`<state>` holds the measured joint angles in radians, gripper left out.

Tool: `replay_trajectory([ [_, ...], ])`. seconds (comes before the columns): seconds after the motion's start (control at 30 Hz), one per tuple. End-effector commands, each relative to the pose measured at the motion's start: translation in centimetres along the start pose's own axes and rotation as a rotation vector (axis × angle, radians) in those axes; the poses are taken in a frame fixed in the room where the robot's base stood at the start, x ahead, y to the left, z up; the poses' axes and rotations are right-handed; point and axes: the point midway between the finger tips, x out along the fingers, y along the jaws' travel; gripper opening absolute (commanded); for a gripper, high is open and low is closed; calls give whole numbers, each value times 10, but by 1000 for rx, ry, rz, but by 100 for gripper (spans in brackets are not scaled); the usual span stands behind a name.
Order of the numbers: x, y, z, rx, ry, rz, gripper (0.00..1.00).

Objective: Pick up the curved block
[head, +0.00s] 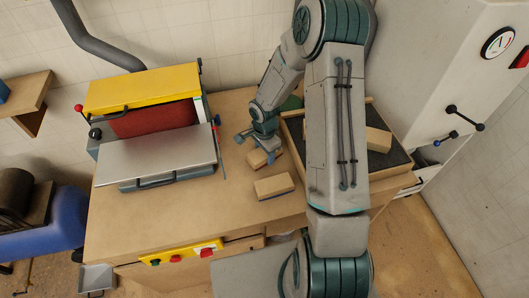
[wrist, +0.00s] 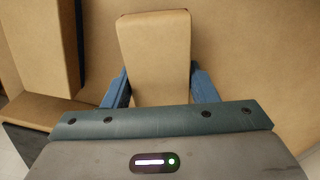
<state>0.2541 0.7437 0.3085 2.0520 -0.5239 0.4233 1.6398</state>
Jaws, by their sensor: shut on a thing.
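A small tan block (head: 257,158) is on the wooden workbench, directly below my gripper (head: 251,137) in the head view. In the wrist view the tan block (wrist: 155,50) sits between the two blue fingers of my gripper (wrist: 160,88), which is shut on it. It seems to be at bench level; whether it is lifted cannot be told. Its curve does not show clearly from these angles. A second tan block (head: 274,187) with a blue lower edge lies apart, nearer the front. A tan block (wrist: 40,45) also shows at the left in the wrist view.
A shallow tray (head: 408,181) with a dark bottom stands on the right of the workbench (head: 112,238) and holds a tan block (head: 378,140). A yellow-topped machine (head: 145,87) with a flat metal table (head: 155,161) stands at left.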

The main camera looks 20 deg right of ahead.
Motion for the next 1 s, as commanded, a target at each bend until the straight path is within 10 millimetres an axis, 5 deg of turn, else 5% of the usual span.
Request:
replay_trajectory([
  [0.2,-36,-1,-1,1,4,-7,22],
  [0.6,-86,70,-53,5,4,-5,22],
  [1.0,-103,94,-70,0,1,-2,22],
])
